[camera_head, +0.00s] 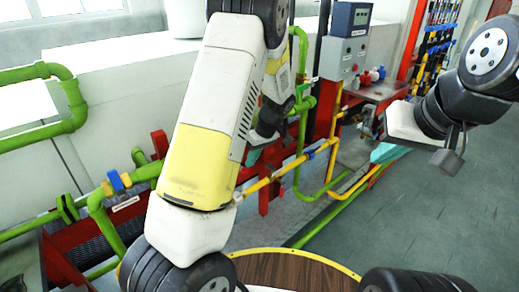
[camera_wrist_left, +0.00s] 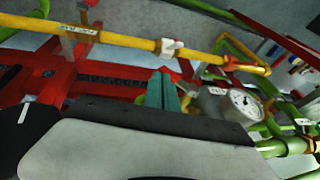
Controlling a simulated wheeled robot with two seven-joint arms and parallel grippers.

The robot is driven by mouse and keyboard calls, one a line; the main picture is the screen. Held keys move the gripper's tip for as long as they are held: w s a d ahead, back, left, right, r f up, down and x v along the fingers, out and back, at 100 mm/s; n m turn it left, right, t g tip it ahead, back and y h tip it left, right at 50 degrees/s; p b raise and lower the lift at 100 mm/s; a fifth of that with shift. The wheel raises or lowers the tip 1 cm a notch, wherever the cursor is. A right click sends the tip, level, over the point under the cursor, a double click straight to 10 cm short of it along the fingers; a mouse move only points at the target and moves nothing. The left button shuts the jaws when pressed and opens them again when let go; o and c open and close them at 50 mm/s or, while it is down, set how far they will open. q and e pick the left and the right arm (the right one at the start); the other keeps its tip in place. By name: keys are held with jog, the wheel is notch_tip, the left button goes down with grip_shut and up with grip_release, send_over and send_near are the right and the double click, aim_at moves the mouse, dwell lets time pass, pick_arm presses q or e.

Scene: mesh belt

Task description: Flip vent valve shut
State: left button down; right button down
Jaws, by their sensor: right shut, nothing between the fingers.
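My left gripper (camera_head: 254,156) is partly behind my left arm in the head view, close to the yellow pipe (camera_head: 261,186). In the left wrist view its two teal fingers (camera_wrist_left: 163,90) lie side by side, shut and empty, just below the yellow pipe (camera_wrist_left: 120,40). A white valve piece (camera_wrist_left: 171,47) and a red-orange handle (camera_wrist_left: 232,64) sit on that pipe. A blue valve handle (camera_head: 310,155) is on the yellow pipe in the head view. I cannot tell which valve is the vent valve. My right gripper (camera_head: 384,153) is shut and empty, to the right of the pipes.
A blue valve (camera_head: 116,181) and a green lever (camera_head: 68,208) sit on green pipes at left. A gauge (camera_wrist_left: 245,104) shows in the wrist view. Grey floor (camera_head: 440,200) at right is clear.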

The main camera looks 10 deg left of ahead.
pick_arm(q)
jog(key=shift+s+a+f, duration=0.15)
jog(key=shift+f, duration=1.4)
dwell(0.8)
jog(key=shift+r, duration=0.8)
jog(key=v, duration=0.8)
jog(key=shift+a, duration=0.1)
